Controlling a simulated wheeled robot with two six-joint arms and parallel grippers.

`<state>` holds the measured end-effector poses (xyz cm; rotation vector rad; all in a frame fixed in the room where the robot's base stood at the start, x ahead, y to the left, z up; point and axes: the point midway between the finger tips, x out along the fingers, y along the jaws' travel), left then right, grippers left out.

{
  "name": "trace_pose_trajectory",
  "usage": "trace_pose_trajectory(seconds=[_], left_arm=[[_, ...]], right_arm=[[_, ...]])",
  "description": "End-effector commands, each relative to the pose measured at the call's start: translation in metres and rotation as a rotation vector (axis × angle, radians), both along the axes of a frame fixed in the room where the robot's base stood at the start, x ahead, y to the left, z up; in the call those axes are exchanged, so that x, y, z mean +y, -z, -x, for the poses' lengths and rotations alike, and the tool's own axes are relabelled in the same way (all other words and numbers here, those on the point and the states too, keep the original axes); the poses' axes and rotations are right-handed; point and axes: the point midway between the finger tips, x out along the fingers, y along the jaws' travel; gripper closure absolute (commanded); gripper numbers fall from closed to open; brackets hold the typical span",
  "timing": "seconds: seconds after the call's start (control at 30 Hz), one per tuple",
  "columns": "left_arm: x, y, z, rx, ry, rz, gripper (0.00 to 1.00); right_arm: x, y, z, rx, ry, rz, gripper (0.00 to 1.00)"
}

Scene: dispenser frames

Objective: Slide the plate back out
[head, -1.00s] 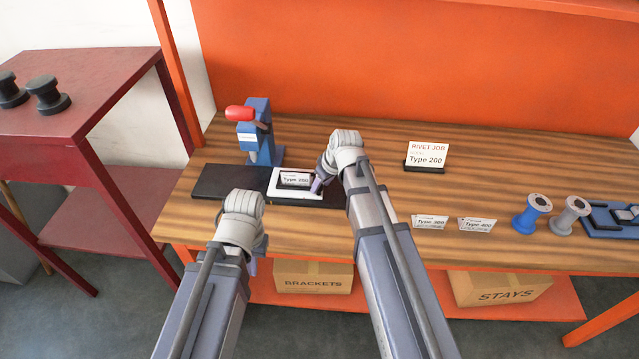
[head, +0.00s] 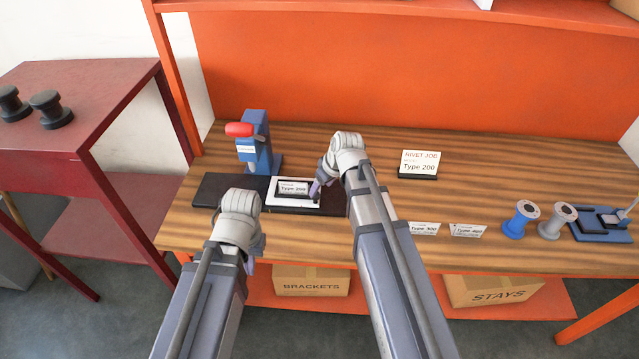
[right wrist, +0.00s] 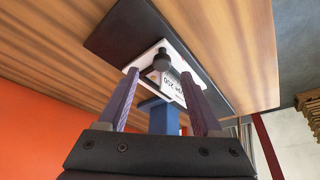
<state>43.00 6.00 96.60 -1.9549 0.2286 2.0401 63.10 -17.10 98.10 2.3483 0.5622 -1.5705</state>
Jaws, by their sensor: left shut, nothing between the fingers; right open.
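The white plate (head: 289,204) lies on the long black base (head: 216,189), in front and slightly right of the blue press (head: 256,150) with its red handle. A "Type 200" label (head: 293,188) in a dark frame is on the plate. My right gripper (head: 314,190) is at the plate's right end. In the right wrist view my open fingers (right wrist: 160,72) are on either side of a black knob (right wrist: 161,58) by the plate (right wrist: 194,86); contact cannot be told. My left gripper (head: 250,265) is shut and empty, low in front of the bench edge.
A "Rivet job Type 200" sign (head: 419,163) stands at the back. Two cards (head: 467,230), a blue spool (head: 519,220), a grey spool (head: 556,221) and a blue fixture (head: 599,226) are at right. Bare wood separates the sign from the base.

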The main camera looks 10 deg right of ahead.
Motion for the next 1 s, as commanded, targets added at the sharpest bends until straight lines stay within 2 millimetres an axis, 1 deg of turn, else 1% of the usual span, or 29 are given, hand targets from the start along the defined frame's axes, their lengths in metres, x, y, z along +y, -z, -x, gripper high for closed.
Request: trace_pose_trajectory(seconds=[0.03,0.1,0.2,0.7,0.77,0.87,0.97,1.0], left_arm=[[0.000,-0.014,0.000,0.000,0.000,0.000,1.00],[0.000,-0.021,0.000,0.000,0.000,0.000,1.00],[0.000,-0.026,0.000,0.000,0.001,0.000,1.00],[0.000,-0.026,0.000,0.000,0.001,0.000,1.00],[0.000,-0.026,0.000,0.000,0.001,0.000,1.00],[0.000,-0.026,0.000,0.000,0.001,0.000,1.00],[0.000,-0.026,0.000,0.000,0.001,0.000,1.00],[0.000,-0.026,0.000,0.000,0.001,0.000,1.00]], right_arm=[[-0.001,-0.014,0.004,0.000,0.001,0.000,0.33],[-0.003,-0.021,0.007,0.000,0.001,0.000,0.33],[-0.005,-0.026,0.009,0.001,0.001,0.000,0.33],[-0.005,-0.026,0.010,0.001,0.000,0.000,0.33],[-0.003,-0.025,0.012,0.004,0.000,0.001,0.33],[0.016,-0.022,0.030,0.048,-0.002,0.010,0.33],[0.049,-0.016,0.068,0.136,0.008,0.039,0.33],[0.062,-0.014,0.086,0.176,0.019,0.058,0.33]])
